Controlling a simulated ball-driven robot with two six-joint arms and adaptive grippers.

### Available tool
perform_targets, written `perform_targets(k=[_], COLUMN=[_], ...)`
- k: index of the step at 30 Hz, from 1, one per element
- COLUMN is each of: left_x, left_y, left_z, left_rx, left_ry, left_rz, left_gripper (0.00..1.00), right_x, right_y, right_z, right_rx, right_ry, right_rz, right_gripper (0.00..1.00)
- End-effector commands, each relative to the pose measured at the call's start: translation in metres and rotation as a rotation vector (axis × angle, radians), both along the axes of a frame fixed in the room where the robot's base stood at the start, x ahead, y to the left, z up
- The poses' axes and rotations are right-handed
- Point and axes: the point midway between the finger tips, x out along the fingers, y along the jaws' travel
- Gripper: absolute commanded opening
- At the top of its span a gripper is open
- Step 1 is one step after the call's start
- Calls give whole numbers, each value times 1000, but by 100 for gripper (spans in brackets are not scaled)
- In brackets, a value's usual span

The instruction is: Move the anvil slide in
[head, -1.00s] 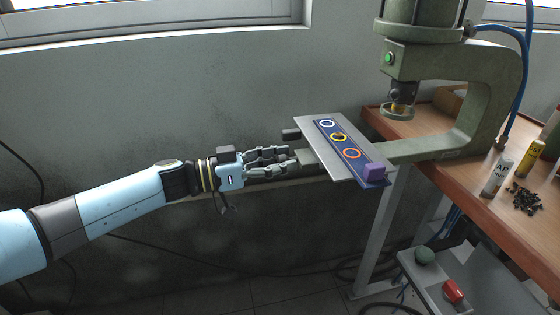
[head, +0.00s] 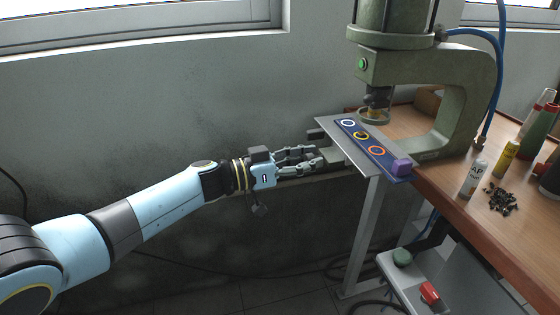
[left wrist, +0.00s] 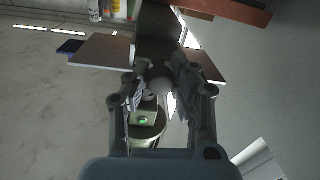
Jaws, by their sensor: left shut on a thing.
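The anvil slide is a grey plate (head: 345,142) with a dark blue strip (head: 362,148) on it, marked with white, yellow and orange rings. In the left wrist view a rounded grey knob (left wrist: 160,80) shows between the fingers, and the plate (left wrist: 100,50) lies beyond. The slide's strip is close to the press ram (head: 376,98), at the left end of the press arm. My right gripper is not in view.
The green press frame (head: 470,90) stands on the wooden bench (head: 450,185). White and yellow bottles (head: 473,178) and a pile of dark small parts (head: 502,198) are on the bench. A grey lower shelf (head: 410,285) holds a green and a red button.

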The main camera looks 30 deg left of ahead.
Motion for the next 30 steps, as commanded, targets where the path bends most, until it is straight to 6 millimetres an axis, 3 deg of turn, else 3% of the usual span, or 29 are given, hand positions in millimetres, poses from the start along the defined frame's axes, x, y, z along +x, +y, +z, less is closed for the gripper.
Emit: perform_targets(k=[5,15,16,21,30], left_x=[20,23,23,22,21], left_y=[-16,-19,-19,-19,-18], left_z=[0,0,0,0,-1], left_rx=[-1,1,1,1,0], left_ry=[2,1,1,1,2], left_rz=[2,0,0,0,0], left_gripper=[0,0,24,47,49], right_x=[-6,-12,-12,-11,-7], right_y=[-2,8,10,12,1], right_z=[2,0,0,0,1], right_rx=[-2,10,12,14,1], right_ry=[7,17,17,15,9], right_rz=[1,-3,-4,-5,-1], right_gripper=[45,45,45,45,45])
